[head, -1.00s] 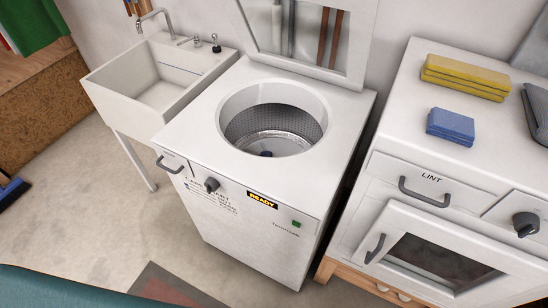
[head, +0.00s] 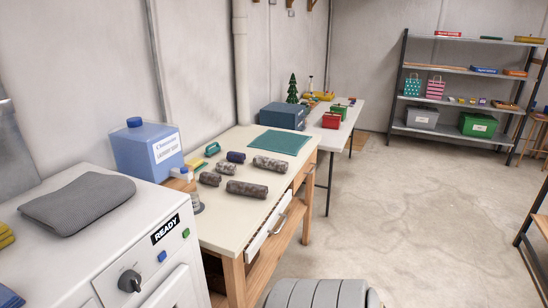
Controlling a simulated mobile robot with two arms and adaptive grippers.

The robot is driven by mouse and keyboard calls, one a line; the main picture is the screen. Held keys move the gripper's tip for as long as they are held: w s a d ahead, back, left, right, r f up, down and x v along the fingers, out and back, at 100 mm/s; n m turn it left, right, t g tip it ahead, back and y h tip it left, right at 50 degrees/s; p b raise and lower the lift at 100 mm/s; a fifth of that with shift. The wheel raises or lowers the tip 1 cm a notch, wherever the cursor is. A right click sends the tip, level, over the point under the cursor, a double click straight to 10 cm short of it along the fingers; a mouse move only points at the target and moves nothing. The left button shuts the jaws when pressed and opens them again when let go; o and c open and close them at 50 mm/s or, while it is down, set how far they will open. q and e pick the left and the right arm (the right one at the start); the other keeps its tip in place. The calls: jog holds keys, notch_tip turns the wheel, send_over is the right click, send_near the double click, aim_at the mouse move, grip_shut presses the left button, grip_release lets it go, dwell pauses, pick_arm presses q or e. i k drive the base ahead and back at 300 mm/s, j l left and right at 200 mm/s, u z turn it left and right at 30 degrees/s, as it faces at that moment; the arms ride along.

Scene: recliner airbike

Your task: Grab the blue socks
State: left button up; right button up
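A small dark navy-blue rolled bundle (head: 236,157), which looks like rolled socks, lies on the cream-topped wooden table among several grey patterned rolls. A larger grey patterned roll (head: 270,164) lies just right of it and another (head: 246,188) lies nearer the front edge. I cannot tell for certain that the navy bundle is the blue socks. Neither of my grippers is in view.
The cream-topped table (head: 222,232) stands right of a white machine (head: 110,255) with a folded grey towel (head: 78,204) on top. Open floor (head: 420,220) spans the right.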

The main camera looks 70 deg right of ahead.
aim_at(234, 156)
jog(key=z, duration=2.1)
jog(key=i+l+u, duration=0.1)
jog(key=l, duration=0.25)
jog(key=i+l+u, duration=0.1)
jog(key=i+l, duration=0.15)
jog(key=i+l+u, duration=0.1)
jog(key=l, duration=0.35)
jog(key=i+l+u, duration=0.1)
jog(key=l, duration=0.3)
jog(key=i+l+u, duration=0.1)
jog(key=i+l, duration=0.15)
jog(key=l, duration=0.15)
